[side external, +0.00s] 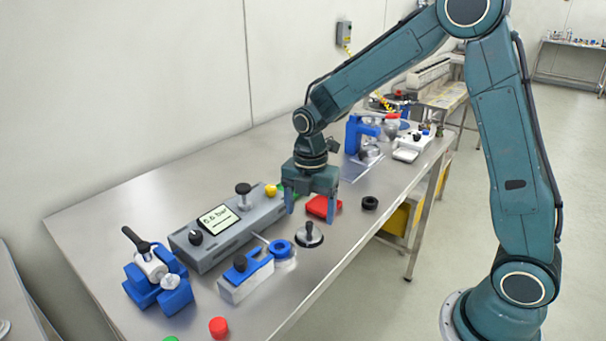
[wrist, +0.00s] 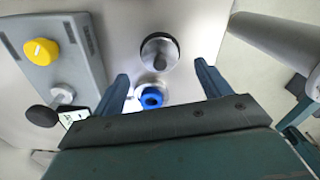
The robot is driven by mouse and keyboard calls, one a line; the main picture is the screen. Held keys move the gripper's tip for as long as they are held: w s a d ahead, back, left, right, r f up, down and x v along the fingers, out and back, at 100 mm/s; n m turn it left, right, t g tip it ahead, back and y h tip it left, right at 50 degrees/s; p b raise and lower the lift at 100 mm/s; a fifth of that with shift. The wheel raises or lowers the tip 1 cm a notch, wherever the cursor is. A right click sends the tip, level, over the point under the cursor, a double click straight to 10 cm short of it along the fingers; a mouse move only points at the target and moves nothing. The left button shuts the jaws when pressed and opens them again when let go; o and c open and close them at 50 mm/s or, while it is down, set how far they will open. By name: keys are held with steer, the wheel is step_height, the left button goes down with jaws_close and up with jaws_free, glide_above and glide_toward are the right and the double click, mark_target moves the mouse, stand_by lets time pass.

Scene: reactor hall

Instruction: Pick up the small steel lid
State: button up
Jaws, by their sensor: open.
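The small steel lid (side external: 309,237) lies on the steel bench, a round shiny disc with an upright black knob. In the wrist view the lid (wrist: 159,51) is near the top middle, ahead of the fingertips. My gripper (side external: 311,205) points down above the bench, apart from the lid, which shows just below it in the side view. In the wrist view my gripper (wrist: 162,75) has its two fingers spread, with nothing held between them.
A blue ring (side external: 280,248) on a steel fixture stands left of the lid. A grey console (side external: 228,233) with a display and knobs is behind it. A red block (side external: 322,207) and a black ring (side external: 370,202) lie nearby. Bare bench lies right of the lid.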

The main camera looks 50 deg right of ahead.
mark_target(309, 223)
steer(key=shift+f, duration=2.5)
steer(key=shift+c, duration=0.5)
steer(key=c, duration=1.1)
